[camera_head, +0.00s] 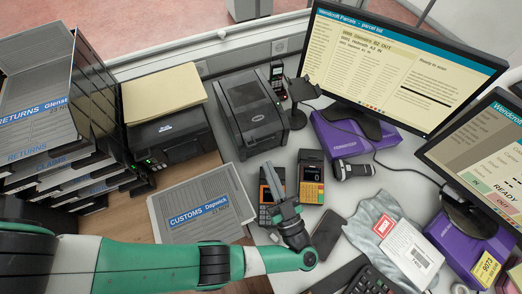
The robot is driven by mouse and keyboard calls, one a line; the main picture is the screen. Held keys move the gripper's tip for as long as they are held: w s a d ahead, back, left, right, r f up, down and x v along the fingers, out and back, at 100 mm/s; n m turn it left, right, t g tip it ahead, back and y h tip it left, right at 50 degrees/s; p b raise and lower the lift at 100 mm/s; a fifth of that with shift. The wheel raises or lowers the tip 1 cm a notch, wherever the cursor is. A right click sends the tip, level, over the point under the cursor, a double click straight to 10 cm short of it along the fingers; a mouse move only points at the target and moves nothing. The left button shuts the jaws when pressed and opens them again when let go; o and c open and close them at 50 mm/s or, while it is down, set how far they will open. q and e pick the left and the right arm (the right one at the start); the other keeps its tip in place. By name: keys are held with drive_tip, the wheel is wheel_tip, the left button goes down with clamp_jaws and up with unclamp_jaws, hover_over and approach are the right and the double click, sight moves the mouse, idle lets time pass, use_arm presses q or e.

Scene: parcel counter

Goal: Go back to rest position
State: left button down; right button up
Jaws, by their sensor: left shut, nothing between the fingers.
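My left arm comes in from the lower left, and my left gripper (269,169) is over the counter in the middle of the picture. Its fingers are shut with nothing between them and point away, up the picture. They overlap a card terminal with an orange edge (265,215), which they partly hide. I cannot tell how high the gripper is above it. My right gripper is not in view.
A second card terminal (311,170) stands just right of the gripper. A grey customs folder (170,215) lies to its left. A label printer (248,108) is behind. A phone (328,232), a grey parcel bag (372,212) and a keyboard (368,283) lie to the right, with two monitors (410,62) beyond.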

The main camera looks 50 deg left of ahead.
use_arm(q)
drive_tip(key=shift+s+d, duration=0.2)
drive_tip(key=shift+d, duration=0.6)
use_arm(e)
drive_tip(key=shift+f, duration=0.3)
